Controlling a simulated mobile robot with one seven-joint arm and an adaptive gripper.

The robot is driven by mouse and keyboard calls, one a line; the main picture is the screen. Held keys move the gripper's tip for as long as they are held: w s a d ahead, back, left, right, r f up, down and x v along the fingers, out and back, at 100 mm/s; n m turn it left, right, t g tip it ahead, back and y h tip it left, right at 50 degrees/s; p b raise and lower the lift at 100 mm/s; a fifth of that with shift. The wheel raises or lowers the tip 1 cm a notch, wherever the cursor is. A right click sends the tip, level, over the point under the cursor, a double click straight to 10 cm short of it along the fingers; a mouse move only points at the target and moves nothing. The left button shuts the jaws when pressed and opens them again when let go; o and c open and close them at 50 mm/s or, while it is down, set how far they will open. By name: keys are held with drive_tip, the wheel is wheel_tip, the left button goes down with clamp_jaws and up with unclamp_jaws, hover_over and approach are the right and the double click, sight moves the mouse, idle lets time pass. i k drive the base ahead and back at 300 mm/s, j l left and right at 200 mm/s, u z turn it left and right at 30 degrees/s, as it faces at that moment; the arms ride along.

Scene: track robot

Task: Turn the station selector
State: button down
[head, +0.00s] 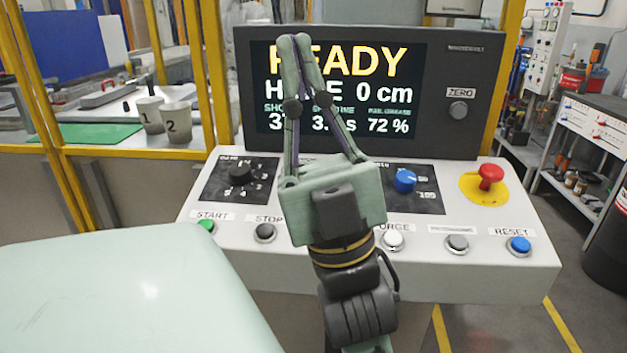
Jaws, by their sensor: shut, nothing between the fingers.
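A black rotary knob (240,176) sits on a dark dial plate at the left of the sloping console; small numbers ring it, and its label is too small to read. It looks like the station selector. My gripper (293,42) is shut and empty, fingers pointing up and away, its tips in front of the screen's upper left. It is up and to the right of the black knob and appears apart from it. The gripper body hides the middle of the console. I cannot tell which number the knob points at.
A blue knob (404,181) and a red mushroom button (490,174) sit right of my gripper. Several push buttons line the front edge, including green START (206,227) and blue RESET (519,245). The screen (398,100) reads READY. Yellow posts stand at the left.

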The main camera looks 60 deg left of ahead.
sight(240, 174)
drive_tip(key=i+j+u, duration=0.1)
drive_tip(key=u, duration=1.15)
